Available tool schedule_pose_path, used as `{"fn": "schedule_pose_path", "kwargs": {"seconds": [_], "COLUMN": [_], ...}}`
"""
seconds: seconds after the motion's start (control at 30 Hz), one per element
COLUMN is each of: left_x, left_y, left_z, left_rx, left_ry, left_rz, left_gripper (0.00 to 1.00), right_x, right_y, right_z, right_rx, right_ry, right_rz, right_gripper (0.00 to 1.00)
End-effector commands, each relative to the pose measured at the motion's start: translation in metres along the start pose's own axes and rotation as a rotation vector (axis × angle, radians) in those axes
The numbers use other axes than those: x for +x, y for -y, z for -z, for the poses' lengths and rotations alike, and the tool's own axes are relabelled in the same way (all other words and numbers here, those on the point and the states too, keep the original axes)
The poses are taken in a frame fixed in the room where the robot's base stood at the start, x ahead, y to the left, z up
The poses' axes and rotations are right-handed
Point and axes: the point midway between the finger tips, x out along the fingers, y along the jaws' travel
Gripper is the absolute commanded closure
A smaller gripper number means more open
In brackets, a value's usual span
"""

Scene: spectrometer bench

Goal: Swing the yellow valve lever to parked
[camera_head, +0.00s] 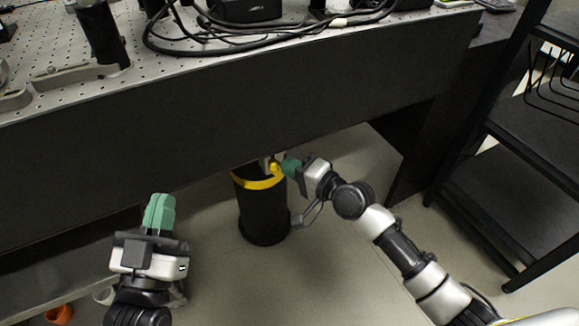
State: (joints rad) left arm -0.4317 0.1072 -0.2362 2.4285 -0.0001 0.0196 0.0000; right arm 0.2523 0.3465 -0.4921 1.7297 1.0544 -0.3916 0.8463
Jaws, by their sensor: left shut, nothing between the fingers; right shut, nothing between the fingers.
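The yellow valve lever (275,169) is at the top of a black cylinder (264,215) with a yellow band (258,183), standing on the floor just under the front of the bench. My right gripper (284,167) is shut, with its green fingertips right at the lever. I cannot tell whether they touch it. The fingertips and the bench edge hide part of the lever and the valve. My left gripper (160,205) is shut and empty, with green fingers pointing up, to the left of the cylinder and well apart from it.
The perforated bench top (120,85) holds posts and looped black cables (250,45). Its dark front panel (200,125) overhangs the cylinder. A black shelf rack (510,150) stands at the right. An orange item (58,314) lies at the lower left. Floor is clear around the cylinder's front.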

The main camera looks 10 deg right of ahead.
Motion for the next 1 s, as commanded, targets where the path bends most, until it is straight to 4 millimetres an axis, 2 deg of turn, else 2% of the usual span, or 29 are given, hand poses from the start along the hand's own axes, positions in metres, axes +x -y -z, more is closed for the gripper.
{"fn": "schedule_pose_path", "kwargs": {"seconds": [0.47, 0.77, 1.0], "left_x": [0.001, -0.009, -0.033], "left_y": [0.0, 0.007, 0.014], "left_z": [0.0, -0.035, -0.066], "left_rx": [0.0, 0.01, 0.015], "left_ry": [0.003, 0.329, 0.632], "left_rz": [0.0, 0.018, 0.036], "left_gripper": [1.0, 1.0, 1.0], "right_x": [0.002, 0.005, 0.006], "right_y": [0.0, 0.003, 0.003], "right_z": [-0.003, -0.004, -0.007], "right_rx": [0.0, 0.007, 0.011], "right_ry": [-0.002, -0.036, -0.068], "right_rz": [-0.001, -0.003, -0.006], "right_gripper": [1.0, 1.0, 1.0]}}
